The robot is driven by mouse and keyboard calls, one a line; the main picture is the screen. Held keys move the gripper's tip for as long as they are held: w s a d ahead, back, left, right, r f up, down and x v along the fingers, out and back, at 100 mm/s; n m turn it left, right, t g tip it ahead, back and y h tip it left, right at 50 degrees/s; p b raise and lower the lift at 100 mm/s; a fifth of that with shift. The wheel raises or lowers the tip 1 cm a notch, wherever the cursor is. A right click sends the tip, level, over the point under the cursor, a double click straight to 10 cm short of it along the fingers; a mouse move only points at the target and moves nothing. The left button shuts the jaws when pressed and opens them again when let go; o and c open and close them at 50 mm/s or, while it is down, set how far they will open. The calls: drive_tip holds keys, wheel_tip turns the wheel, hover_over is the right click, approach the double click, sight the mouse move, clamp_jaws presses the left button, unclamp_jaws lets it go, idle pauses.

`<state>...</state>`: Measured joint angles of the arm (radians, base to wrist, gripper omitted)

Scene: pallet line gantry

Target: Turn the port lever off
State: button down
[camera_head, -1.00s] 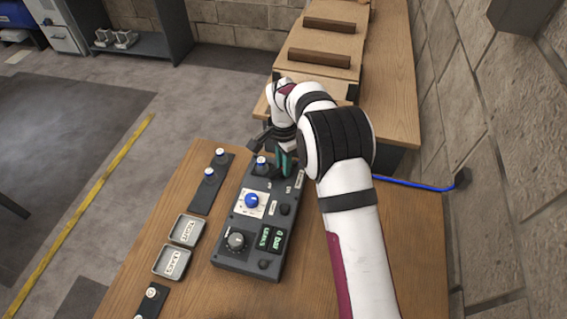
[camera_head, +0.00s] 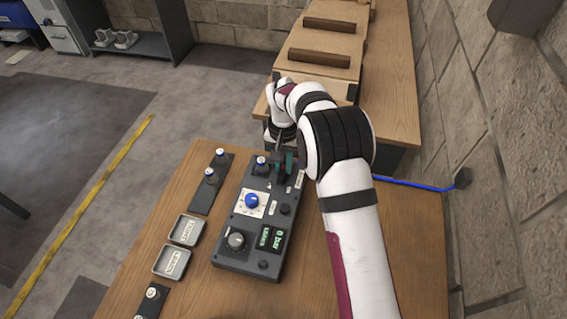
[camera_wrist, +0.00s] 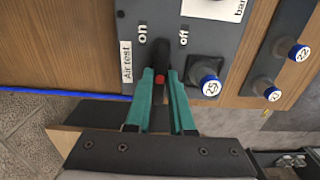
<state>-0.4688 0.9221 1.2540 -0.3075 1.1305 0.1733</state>
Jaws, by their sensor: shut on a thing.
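A black lever (camera_wrist: 161,54) with a red spot stands on the dark control panel in the wrist view. It lies between the printed words "on" and "off", and an "Air test" label is at its left. No word "port" is readable near it. My gripper (camera_wrist: 160,76) has its teal fingers on both sides of the lever, shut on it. In the head view my gripper (camera_head: 284,165) is at the far end of the panel (camera_head: 226,258), where its fingers largely hide the lever.
A blue-topped knob (camera_wrist: 209,85) sits close right of my fingers. Two labelled trays (camera_head: 187,230) (camera_head: 171,262) and a knob strip (camera_head: 204,196) lie left.

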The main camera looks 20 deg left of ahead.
sight(283, 168)
idle(0.3)
drive_tip(key=c, duration=0.8)
unclamp_jaws()
wheel_tip(283, 168, up, 16)
drive_tip(key=shift+f, duration=0.1)
